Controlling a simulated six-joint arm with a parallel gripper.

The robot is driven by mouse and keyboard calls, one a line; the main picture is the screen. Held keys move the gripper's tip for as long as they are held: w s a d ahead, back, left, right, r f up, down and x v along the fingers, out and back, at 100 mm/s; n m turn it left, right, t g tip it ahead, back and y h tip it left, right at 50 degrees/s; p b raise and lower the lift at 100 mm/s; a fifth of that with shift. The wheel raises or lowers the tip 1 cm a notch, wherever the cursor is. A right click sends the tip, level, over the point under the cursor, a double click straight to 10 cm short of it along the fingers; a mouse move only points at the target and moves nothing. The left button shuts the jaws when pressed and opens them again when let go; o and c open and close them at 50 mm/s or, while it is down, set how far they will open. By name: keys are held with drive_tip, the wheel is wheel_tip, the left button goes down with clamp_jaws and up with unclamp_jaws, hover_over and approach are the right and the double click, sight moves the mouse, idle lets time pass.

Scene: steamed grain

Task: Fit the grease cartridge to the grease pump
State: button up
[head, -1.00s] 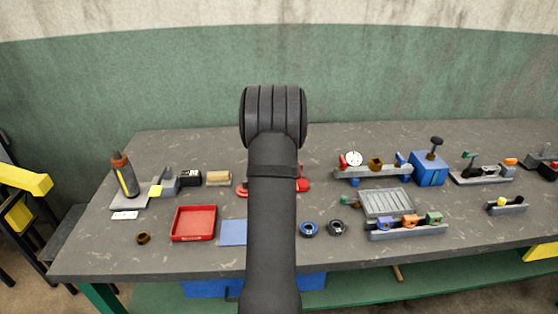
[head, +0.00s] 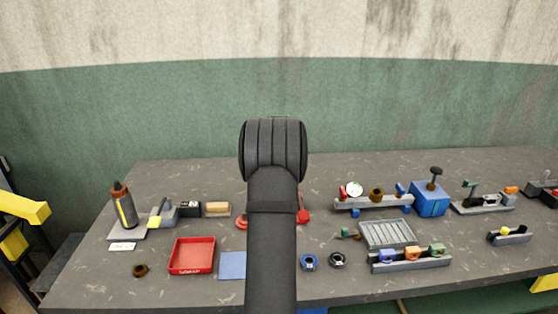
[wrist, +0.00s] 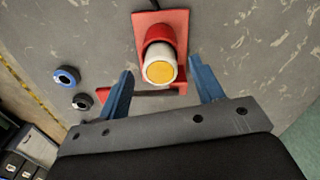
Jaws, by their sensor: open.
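A white cylinder with a yellow end (wrist: 160,70), which looks like the grease cartridge, stands in a red holder (wrist: 176,20) in the wrist view. My gripper (wrist: 161,72) is open, with its blue fingers on either side of the cylinder and gaps at both sides. In the head view my arm hides the cylinder and gripper; only edges of the red holder (head: 304,215) show. I cannot tell for certain which fixture is the grease pump. A blue box with a black knob (head: 428,200) stands right of centre, and a dark bottle-like unit (head: 124,206) stands far left.
A red tray (head: 192,256) and a blue pad (head: 232,266) lie left of my arm. A blue ring (head: 309,262) and a black ring (head: 337,260) lie right of it. A grey ribbed tray (head: 388,234) and a rail of coloured blocks (head: 410,261) are further right.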

wheel_tip(320, 180, up, 15)
idle(0.3)
idle(0.4)
wheel_tip(320, 180, down, 17)
drive_tip(key=shift+f, duration=0.15)
idle(0.4)
